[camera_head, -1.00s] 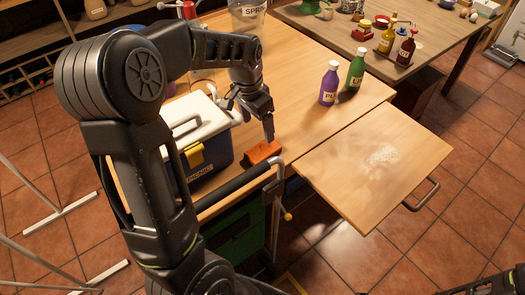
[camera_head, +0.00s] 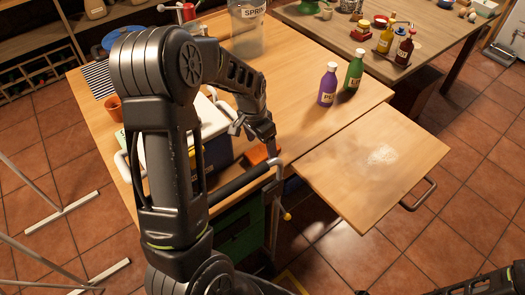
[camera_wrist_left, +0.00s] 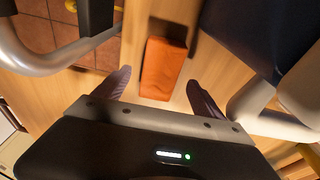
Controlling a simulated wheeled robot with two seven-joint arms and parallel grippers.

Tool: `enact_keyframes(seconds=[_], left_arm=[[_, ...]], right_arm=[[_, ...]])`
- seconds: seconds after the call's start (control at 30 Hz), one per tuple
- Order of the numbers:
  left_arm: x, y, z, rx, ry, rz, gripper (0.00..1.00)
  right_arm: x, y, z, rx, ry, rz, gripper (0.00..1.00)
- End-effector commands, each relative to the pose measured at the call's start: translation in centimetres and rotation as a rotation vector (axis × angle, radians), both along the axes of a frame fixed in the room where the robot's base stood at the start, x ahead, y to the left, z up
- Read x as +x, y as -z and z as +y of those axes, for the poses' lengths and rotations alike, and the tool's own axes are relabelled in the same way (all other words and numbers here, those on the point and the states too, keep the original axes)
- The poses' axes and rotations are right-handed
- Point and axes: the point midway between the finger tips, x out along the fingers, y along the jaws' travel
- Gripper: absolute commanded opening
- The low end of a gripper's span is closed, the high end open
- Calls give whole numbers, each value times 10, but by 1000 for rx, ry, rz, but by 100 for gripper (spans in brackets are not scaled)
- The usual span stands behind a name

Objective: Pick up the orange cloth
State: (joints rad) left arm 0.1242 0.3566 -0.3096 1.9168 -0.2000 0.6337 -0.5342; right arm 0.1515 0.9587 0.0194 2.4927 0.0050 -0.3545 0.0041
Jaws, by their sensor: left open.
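The orange cloth (camera_head: 261,154) is a folded block lying on the wooden table near its front edge, beside the blue cooler. In the left wrist view the cloth (camera_wrist_left: 163,68) lies ahead of and between the two fingers. My left gripper (camera_head: 268,145) is above the cloth in the head view and hides part of it. In the left wrist view my left gripper (camera_wrist_left: 158,92) is open, with nothing between its fingertips but the near end of the cloth close by. My right gripper is not clearly shown; only dark arm parts appear at the lower right.
The blue cooler with a white lid (camera_head: 214,122) stands just left of the cloth. A metal rail (camera_head: 245,181) runs along the table's front edge. Purple (camera_head: 327,86) and green (camera_head: 354,70) bottles stand to the right. A side board (camera_head: 375,185) with pale powder is otherwise clear.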

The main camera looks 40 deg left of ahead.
Motion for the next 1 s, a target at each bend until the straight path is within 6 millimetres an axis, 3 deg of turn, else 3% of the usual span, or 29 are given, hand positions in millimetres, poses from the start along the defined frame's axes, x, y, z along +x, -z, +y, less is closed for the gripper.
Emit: enact_keyframes(seconds=[0.23, 0.8, 1.0], left_arm=[[3, 27, -1, 0, -1, 1, 80], [4, 27, -1, 0, 0, 0, 80], [4, 27, -1, 0, 0, 0, 65]], right_arm=[[-1, -6, 0, -2, 0, 3, 51], [-1, -6, 0, -2, 0, 3, 51], [-1, -6, 0, -2, 0, 3, 51]])
